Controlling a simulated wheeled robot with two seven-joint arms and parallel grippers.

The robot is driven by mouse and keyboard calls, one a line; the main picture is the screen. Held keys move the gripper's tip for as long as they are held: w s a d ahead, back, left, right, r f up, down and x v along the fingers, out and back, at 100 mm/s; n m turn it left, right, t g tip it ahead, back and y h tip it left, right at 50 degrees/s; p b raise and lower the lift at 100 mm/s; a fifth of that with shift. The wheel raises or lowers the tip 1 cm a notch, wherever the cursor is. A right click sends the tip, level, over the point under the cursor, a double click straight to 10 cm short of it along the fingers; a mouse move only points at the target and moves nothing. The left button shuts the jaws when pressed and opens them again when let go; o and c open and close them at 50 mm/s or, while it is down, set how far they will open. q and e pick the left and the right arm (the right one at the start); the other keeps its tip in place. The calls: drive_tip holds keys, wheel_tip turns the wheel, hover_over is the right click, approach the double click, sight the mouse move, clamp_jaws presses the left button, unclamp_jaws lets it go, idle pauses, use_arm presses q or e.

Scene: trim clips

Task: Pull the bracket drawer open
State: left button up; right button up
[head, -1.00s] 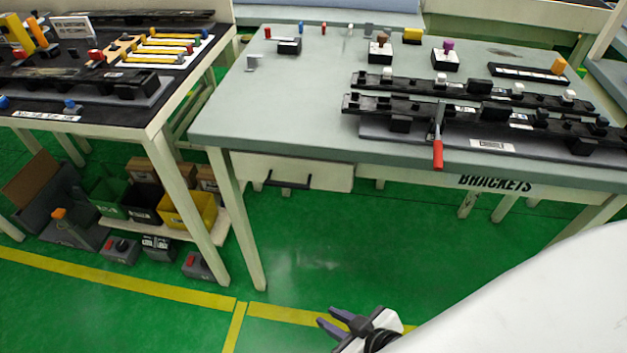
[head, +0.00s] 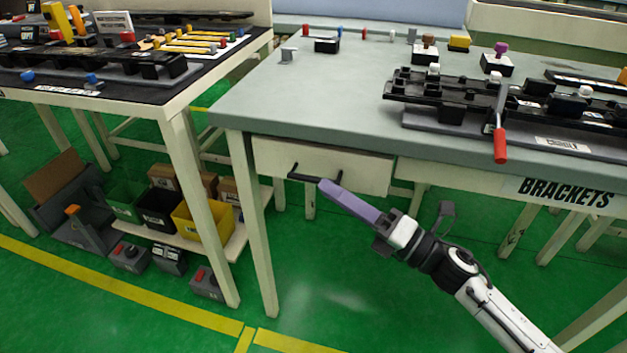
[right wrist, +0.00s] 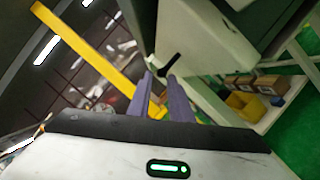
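The white bracket drawer (head: 372,174) hangs under the left part of the grey-green table and looks closed, with its front about flush under the top. Its black bar handle (head: 300,177) also shows in the right wrist view (right wrist: 172,66), just beyond my fingertips. My right gripper (head: 322,186) has purple fingers pointing at the handle. In the right wrist view its fingers (right wrist: 160,78) are apart with a gap and nothing clearly between them. Whether the tips touch the handle I cannot tell. My left gripper is not in view.
The table top (head: 330,90) carries black trim fixtures and a red-handled lever (head: 500,143). A "BRACKETS" label (head: 566,192) is on the table's front edge to the right. A table leg (head: 255,225) stands left of the drawer. Bins, including a yellow one (head: 203,222), sit on a low shelf.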

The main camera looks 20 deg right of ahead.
sight(313, 177)
drive_tip(key=x, duration=0.5)
drive_tip(key=shift+w+a, duration=0.1)
drive_tip(key=shift+w, duration=0.05)
clamp_jaws()
